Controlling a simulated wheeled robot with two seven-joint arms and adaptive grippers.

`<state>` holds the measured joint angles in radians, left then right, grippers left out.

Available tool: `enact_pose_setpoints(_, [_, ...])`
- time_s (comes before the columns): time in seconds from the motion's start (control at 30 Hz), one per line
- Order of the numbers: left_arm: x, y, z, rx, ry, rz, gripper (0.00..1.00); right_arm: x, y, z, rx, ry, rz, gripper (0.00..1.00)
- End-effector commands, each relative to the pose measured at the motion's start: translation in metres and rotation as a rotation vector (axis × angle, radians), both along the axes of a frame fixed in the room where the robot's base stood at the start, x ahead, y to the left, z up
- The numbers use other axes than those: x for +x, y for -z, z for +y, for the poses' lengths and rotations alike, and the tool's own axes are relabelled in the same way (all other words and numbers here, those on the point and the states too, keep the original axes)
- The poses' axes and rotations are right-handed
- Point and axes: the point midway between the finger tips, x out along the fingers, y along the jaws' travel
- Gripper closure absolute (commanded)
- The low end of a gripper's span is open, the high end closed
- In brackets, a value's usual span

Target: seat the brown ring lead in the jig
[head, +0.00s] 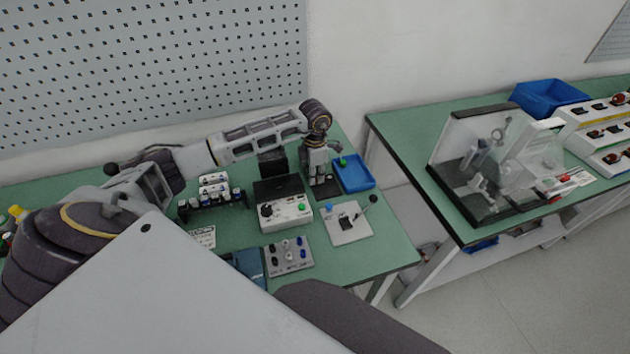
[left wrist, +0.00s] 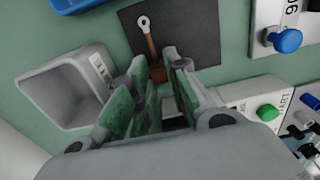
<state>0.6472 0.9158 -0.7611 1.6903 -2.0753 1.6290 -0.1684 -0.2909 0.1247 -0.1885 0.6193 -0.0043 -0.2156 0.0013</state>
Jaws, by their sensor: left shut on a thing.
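The brown ring lead (left wrist: 151,45) shows in the left wrist view, with a silver ring terminal at its far end and a brown sleeve running back between my fingertips. My left gripper (left wrist: 160,74), with green finger pads, is shut on it over a dark mat (left wrist: 199,35). The gripper (head: 321,182) also shows in the head view, pointing down behind the tester; the lead is too small to make out there. A white plate with a blue knob and a black-knobbed lever (head: 349,232) stands to its right front and may be the jig. My right gripper is not in view.
A tester with a green button (head: 287,213) stands just in front of the gripper. A blue tray (head: 366,185) lies to its right, and a grey bin (left wrist: 50,97) is close beside it. A knob box (head: 289,267) is nearer. The green table is clear at the front right.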

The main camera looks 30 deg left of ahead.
Motion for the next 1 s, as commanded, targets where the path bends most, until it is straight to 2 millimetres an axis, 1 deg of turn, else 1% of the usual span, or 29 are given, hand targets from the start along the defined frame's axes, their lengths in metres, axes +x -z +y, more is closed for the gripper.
enact_pose_setpoints(0.17, [0.000, -0.003, 0.000, 0.000, 0.000, 0.000, 1.00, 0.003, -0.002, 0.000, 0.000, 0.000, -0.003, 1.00])
enact_pose_setpoints(0.5, [0.000, -0.016, 0.000, 0.000, 0.000, 0.000, 1.00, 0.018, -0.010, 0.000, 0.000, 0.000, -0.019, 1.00])
enact_pose_setpoints(0.67, [0.000, -0.022, 0.000, 0.000, 0.000, 0.000, 1.00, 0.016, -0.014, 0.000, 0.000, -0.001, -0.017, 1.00])
enact_pose_setpoints(1.0, [0.000, -0.030, 0.000, 0.000, 0.000, 0.000, 1.00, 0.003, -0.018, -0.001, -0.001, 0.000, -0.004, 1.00])
